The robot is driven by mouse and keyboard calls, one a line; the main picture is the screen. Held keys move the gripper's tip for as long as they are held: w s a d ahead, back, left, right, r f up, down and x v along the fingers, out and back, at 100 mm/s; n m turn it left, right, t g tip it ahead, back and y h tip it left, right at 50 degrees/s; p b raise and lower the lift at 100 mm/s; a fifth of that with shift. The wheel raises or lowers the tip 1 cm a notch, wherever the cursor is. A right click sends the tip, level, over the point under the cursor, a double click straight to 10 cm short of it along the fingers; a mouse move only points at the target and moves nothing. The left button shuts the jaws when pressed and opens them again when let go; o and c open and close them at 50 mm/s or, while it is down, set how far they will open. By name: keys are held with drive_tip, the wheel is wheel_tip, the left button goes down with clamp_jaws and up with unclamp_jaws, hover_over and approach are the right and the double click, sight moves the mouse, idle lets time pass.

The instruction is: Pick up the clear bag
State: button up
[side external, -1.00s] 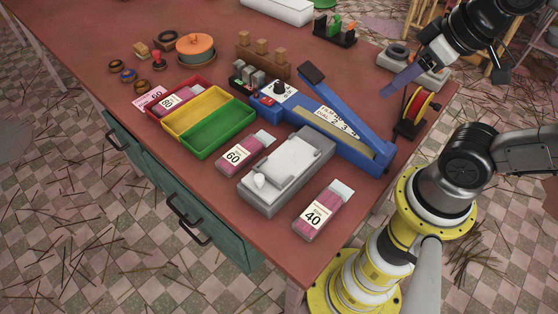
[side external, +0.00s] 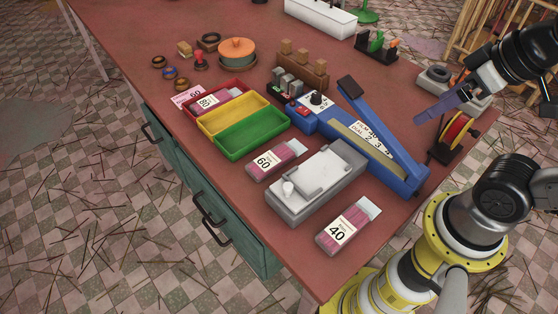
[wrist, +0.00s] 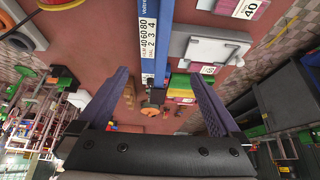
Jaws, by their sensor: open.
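Several clear bags of pink sticks are in the side view. One labelled 40 (side external: 340,229) lies at the near table edge. One labelled 60 (side external: 276,160) lies left of the grey sealer-like device. One labelled 80 (side external: 211,101) lies in the red compartment of the tray. In the wrist view the 40 bag (wrist: 245,9) is cut off at the top right, and the 60 label (wrist: 208,70) is small. My gripper (side external: 437,107) hangs over the table's right end, away from all the bags. Its purple fingers (wrist: 160,75) are spread with nothing held between them.
A long blue sealer (side external: 375,150) lies across the middle, between my gripper and the bags. A grey device (side external: 315,186) stands between the 60 and 40 bags. A spool (side external: 457,131) stands below my gripper. The red, yellow and green tray (side external: 250,133) is farther left.

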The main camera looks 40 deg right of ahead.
drive_tip(key=w+a+r+n, duration=0.2)
drive_tip(key=w+r+n, duration=0.4)
drive_tip(key=w+n, duration=0.3)
drive_tip(key=n+g, duration=0.6)
drive_tip(key=n, duration=0.3)
hover_over(273, 157)
wheel_tip(273, 157, down, 14)
drive_tip(key=f, duration=0.8)
drive_tip(key=shift+s+a, duration=0.15)
drive_tip(key=shift+s, duration=0.15)
drive_tip(key=shift+w+f, duration=0.15)
drive_tip(key=shift+f, duration=1.3)
drive_tip(key=shift+w+f, duration=0.15)
drive_tip(key=shift+f, duration=1.25)
